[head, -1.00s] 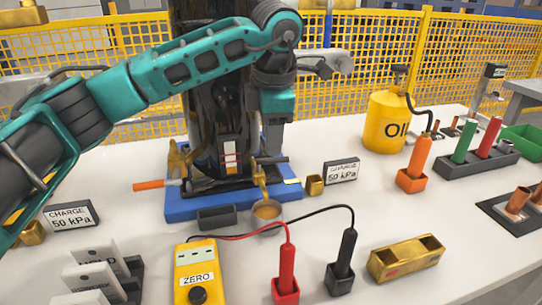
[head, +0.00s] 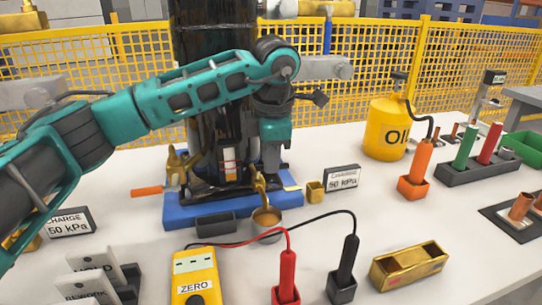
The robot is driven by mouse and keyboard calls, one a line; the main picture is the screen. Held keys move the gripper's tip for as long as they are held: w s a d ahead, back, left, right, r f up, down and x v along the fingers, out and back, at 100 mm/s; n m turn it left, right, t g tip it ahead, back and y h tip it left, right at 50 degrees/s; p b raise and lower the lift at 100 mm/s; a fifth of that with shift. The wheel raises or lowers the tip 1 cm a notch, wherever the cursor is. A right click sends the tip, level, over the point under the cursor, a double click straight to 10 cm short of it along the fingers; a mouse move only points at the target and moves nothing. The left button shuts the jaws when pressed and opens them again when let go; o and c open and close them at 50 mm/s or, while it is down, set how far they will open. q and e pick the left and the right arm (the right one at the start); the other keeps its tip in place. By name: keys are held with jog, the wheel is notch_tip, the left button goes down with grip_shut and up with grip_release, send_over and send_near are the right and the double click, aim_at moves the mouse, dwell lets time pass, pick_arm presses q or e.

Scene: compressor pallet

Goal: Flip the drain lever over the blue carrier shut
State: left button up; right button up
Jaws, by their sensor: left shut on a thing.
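The blue carrier (head: 180,217) lies on the white table under a tall black compressor (head: 212,120). A brass drain (head: 259,184) stands at the carrier's front right, above a small metal cup (head: 267,218) with amber liquid in it. My left gripper (head: 272,168) points down right behind the drain and is shut on the drain lever; its fingertips and the held part are mostly hidden. A second lever with an orange handle (head: 148,191) sticks out left from a brass valve (head: 178,165). My right gripper is not in view.
A yellow ZERO meter (head: 195,275) with red and black probes stands in front. A brass block (head: 409,266), orange probe (head: 417,160) and yellow oil can (head: 386,125) stand to the right. A grey tray (head: 217,222) sits before the carrier.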

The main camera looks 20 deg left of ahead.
pick_arm(q)
grip_shut()
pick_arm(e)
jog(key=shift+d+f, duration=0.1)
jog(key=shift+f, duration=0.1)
pick_arm(q)
jog(key=shift+r+n+p, duration=0.1)
jog(key=shift+n+p, duration=0.25)
jog(key=shift+n, duration=0.05)
jog(key=shift+w+n, duration=0.15)
jog(key=shift+n, duration=0.25)
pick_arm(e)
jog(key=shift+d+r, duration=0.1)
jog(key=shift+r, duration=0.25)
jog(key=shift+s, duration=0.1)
pick_arm(q)
jog(key=o, duration=0.6)
grip_release()
jog(key=shift+o, duration=0.2)
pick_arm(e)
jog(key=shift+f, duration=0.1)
